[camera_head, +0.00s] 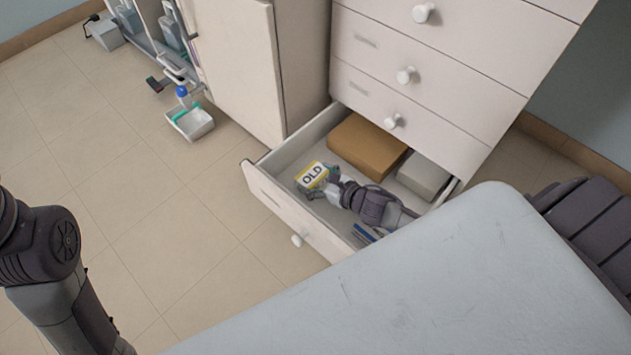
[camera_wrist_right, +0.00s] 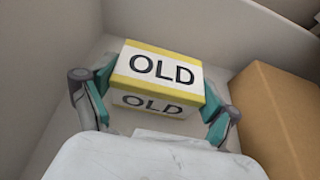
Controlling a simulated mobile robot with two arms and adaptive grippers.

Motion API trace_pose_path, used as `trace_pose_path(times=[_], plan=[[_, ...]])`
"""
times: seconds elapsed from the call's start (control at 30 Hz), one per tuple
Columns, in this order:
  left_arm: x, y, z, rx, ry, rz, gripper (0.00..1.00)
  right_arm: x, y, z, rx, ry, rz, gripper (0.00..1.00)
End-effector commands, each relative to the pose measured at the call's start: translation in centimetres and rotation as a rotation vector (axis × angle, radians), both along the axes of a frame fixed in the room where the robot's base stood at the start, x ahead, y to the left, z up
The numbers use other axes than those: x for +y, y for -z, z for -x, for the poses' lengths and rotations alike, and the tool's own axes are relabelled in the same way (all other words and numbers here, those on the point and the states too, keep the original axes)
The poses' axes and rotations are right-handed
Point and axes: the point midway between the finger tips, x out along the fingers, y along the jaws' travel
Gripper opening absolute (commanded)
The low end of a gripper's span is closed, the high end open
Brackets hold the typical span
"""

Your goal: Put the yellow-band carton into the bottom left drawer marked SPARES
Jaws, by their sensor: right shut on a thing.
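The yellow-band carton (camera_head: 312,174) is white with yellow edges and the word OLD. It is inside the open bottom drawer (camera_head: 271,197), near the drawer's left end. My right gripper (camera_head: 318,180) reaches down into the drawer and is shut on the carton. In the right wrist view the carton (camera_wrist_right: 160,78) sits between the two teal fingertips (camera_wrist_right: 158,92), low over the drawer floor (camera_wrist_right: 70,125). I cannot tell whether it touches the floor. The drawer's front label is not readable. Only my left arm shows at the left edge, not its gripper.
A brown box (camera_head: 367,147), a grey box (camera_head: 424,176) and blue items (camera_head: 364,234) also lie in the drawer. The brown box (camera_wrist_right: 275,115) is right of the carton in the wrist view. A pale tabletop (camera_head: 450,270) fills the front. A small tray (camera_head: 190,122) stands on the floor.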

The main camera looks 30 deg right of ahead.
Motion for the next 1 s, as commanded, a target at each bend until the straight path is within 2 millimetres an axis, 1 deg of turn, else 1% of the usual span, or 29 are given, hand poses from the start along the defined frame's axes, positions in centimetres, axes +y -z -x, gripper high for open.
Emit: trace_pose_path(times=[0.23, 0.37, 0.4, 0.47, 0.77, 0.9, 0.97, 1.0], plan=[[0.0, -0.1, 0.0, -0.002, 0.0, 0.0, 0.58, 0.0, 0.0, 0.0, -0.001, 0.0, 0.0, 0.53], [0.0, 0.0, 0.1, -0.009, 0.0, -0.001, 0.58, 0.0, 0.4, 0.0, -0.001, 0.0, -0.001, 0.53], [0.0, -0.2, 0.2, -0.014, -0.001, -0.001, 0.58, 0.0, 0.4, 0.0, 0.0, 0.001, -0.002, 0.89], [0.0, -0.3, 0.2, -0.014, -0.001, -0.001, 0.58, 0.0, 0.3, 0.0, 0.0, 0.001, -0.002, 0.99], [-0.1, -0.3, 0.2, -0.014, 0.0, -0.001, 0.58, 0.0, 0.3, 0.0, 0.0, 0.0, -0.001, 1.0], [0.0, -0.8, 0.3, -0.017, 0.0, 0.0, 0.58, 0.0, -0.3, 0.0, -0.001, 0.0, 0.001, 1.0], [0.0, -0.8, 0.1, -0.007, 0.001, 0.002, 0.58, -0.3, -0.5, 0.9, 0.002, 0.0, 0.0, 1.0], [0.1, -0.2, -0.2, 0.019, 0.001, 0.003, 0.58, -0.4, -0.8, 1.4, 0.004, 0.0, -0.001, 1.0]])
